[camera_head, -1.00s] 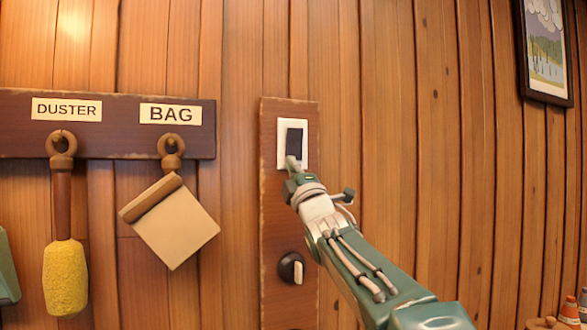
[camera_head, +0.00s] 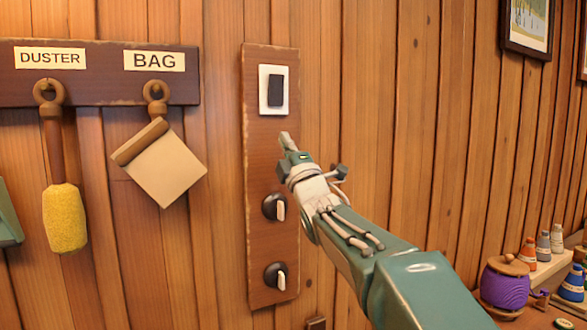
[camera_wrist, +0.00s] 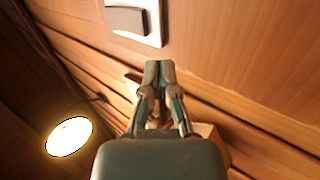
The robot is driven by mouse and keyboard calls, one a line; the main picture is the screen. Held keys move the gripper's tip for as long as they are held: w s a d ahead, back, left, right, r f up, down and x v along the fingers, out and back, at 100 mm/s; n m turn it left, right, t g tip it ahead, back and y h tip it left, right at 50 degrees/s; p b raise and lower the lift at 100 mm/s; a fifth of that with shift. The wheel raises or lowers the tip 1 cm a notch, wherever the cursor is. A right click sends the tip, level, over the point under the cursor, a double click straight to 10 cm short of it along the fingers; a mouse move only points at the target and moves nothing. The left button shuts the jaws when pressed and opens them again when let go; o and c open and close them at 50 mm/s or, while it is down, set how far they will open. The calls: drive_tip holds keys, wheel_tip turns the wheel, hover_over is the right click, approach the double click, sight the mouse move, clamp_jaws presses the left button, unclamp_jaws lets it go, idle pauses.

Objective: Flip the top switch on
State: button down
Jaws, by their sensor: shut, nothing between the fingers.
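The top switch (camera_head: 275,91) is a dark rocker in a white plate, high on a vertical wooden board (camera_head: 259,160) on the wall. It also shows at the top of the wrist view (camera_wrist: 128,20). My gripper (camera_head: 284,138) is shut and empty, with its fingertips below the white plate, apart from the switch. In the wrist view the closed fingertips (camera_wrist: 159,66) are just below the plate's lower edge. Two round dark knobs with pale levers, an upper one (camera_head: 273,207) and a lower one (camera_head: 275,276), sit lower on the board.
A rack (camera_head: 105,88) left of the board holds a yellow duster (camera_head: 64,215) and a hanging bag (camera_head: 165,165). A framed picture (camera_head: 527,25) hangs at upper right. A purple spool (camera_head: 503,287) and small bottles (camera_head: 543,247) stand at lower right. A lamp (camera_wrist: 69,136) glows in the wrist view.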

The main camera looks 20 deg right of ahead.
drive_tip(key=s+f, duration=0.3)
drive_tip(key=f, duration=0.1)
drive_tip(key=shift+s+d+f, duration=0.15)
drive_tip(key=shift+s+f, duration=0.2)
drive_tip(key=shift+s, duration=0.05)
drive_tip(key=s+f+m+g+h, duration=0.2)
drive_tip(key=s+f+m+g, duration=0.7)
drive_tip(key=s+f, duration=0.7)
drive_tip(key=s+a+f+m+g+h, duration=0.1)
drive_tip(key=s+f+m+g+h, duration=0.1)
drive_tip(key=s+f+m+g, duration=0.8)
drive_tip(key=s+f+m, duration=0.1)
drive_tip(key=s+f, duration=0.4)
drive_tip(key=f, duration=0.3)
drive_tip(key=shift+s+a+h, duration=0.2)
drive_tip(key=shift+s+h, duration=0.15)
drive_tip(key=shift+h, duration=0.05)
